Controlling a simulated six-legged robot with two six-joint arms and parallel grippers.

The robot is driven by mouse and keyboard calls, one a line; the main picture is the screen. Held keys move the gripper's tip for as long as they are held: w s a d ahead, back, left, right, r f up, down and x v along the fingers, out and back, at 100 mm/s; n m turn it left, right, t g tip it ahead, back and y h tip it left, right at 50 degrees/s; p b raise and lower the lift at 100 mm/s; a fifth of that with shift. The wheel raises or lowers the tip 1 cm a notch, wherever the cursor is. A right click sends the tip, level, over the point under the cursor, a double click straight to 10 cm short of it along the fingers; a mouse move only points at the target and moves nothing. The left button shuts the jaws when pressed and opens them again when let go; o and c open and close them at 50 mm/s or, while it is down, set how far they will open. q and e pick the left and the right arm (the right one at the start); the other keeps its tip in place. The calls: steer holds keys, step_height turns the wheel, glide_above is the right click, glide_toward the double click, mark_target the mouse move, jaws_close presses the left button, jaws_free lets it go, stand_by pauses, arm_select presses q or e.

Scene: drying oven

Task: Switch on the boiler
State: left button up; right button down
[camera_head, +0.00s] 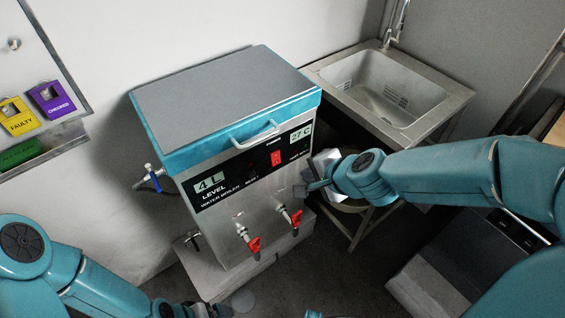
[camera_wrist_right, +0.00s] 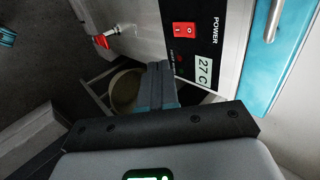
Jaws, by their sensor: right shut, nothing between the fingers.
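The boiler (camera_head: 235,175) is a steel box with a teal-edged grey lid and a black front panel reading "4 L" and "27 C". Its red power switch (camera_head: 275,158) sits on that panel; in the right wrist view the switch (camera_wrist_right: 184,30) is upper right of the fingers. My right gripper (camera_head: 308,187) is shut and empty, just right of the boiler's front; its fingers (camera_wrist_right: 160,75) point toward the panel's lower edge, apart from the switch as far as I can tell. My left gripper (camera_head: 212,310) is at the bottom edge, mostly cut off.
Two red taps (camera_head: 254,245) stick out below the panel. A blue-handled valve (camera_head: 150,172) is on the boiler's left side. A steel sink (camera_head: 385,90) stands behind right. A wall board with yellow and purple tag boxes (camera_head: 18,115) is at left.

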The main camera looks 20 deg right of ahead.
mark_target(276, 158)
steer(key=b+x, duration=0.1)
steer(key=x, duration=0.3)
steer(key=w+r+b+x, duration=0.1)
steer(key=x, duration=0.3)
steer(key=b+x, duration=0.1)
steer(key=x, duration=0.3)
steer(key=shift+w+a, duration=0.4)
steer(key=shift+w, duration=0.2)
steer(key=shift+b, duration=0.35)
